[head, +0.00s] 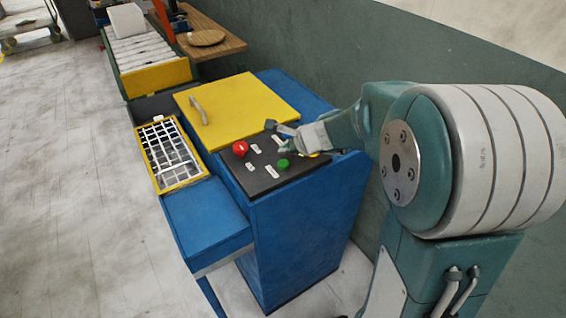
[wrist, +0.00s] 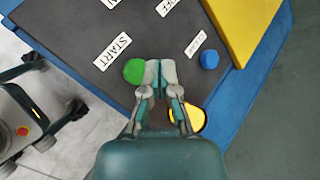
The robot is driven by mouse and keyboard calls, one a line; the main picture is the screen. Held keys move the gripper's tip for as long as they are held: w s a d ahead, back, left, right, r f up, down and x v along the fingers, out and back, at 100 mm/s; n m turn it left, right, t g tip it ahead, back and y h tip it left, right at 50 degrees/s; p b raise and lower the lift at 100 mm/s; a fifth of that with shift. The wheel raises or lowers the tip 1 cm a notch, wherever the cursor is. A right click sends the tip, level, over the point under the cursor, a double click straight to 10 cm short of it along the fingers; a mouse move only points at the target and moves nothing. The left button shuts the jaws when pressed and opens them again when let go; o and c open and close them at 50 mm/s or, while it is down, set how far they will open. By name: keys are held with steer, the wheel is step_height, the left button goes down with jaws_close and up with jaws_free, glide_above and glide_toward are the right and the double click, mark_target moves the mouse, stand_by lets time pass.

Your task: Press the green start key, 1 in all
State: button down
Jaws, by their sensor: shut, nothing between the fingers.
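The green start key (head: 283,163) is a round button on the dark sloping panel of the blue press. In the wrist view the green key (wrist: 134,71) lies just left of my fingertips, beside a white START label (wrist: 113,51). My gripper (wrist: 160,70) is shut and empty over the panel. In the head view my gripper (head: 287,142) is above the panel, a little behind the green key. I cannot tell its exact height or whether it touches the key.
The panel also carries a red button (head: 240,148), a blue button (wrist: 209,59) and a yellow button (wrist: 187,116), partly covered by my gripper. A yellow lid (head: 245,100) with a handle lies behind. A yellow-rimmed tray (head: 187,183) stands at the left.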

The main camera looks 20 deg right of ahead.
mark_target(285, 164)
steer(key=shift+r, duration=1.45)
steer(key=shift+s, duration=0.1)
steer(key=s+r+n+g+h, duration=0.1)
steer(key=s+r+n+h, duration=0.1)
steer(key=s+n, duration=0.8)
steer(key=s+r+n+g+h, duration=0.1)
steer(key=s+r+n+h, duration=0.1)
steer(key=s+n, duration=0.9)
steer(key=s+r, duration=0.1)
steer(key=s, duration=0.5)
steer(key=shift+a+r+h, duration=0.2)
steer(key=shift+r+h, duration=0.1)
steer(key=shift+r, duration=0.05)
